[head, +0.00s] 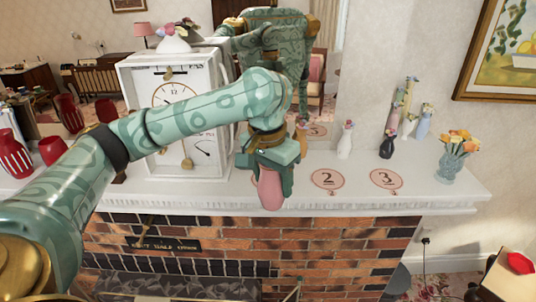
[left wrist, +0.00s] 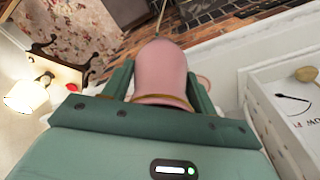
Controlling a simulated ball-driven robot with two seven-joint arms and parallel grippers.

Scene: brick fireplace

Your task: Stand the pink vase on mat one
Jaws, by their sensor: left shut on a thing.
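The pink vase (head: 270,190) is between the fingers of my left gripper (head: 271,168), which is shut on it. In the head view its lower end shows in front of the mantel's front edge; I cannot tell whether it touches anything. In the left wrist view the vase (left wrist: 161,68) sits between both fingers of the left gripper (left wrist: 160,92). Mat one is mostly hidden behind the gripper and vase; only a sliver of a pink mat (head: 255,181) shows at their left. Mat two (head: 327,179) and mat three (head: 386,179) lie bare to the right. My right gripper is not in view.
A white clock (head: 172,115) stands left of the gripper on the white mantel (head: 420,197). A white vase (head: 346,142), a dark vase (head: 387,146), a pale blue vase (head: 423,123) and a blue flower vase (head: 450,166) stand at the right. A mirror is behind.

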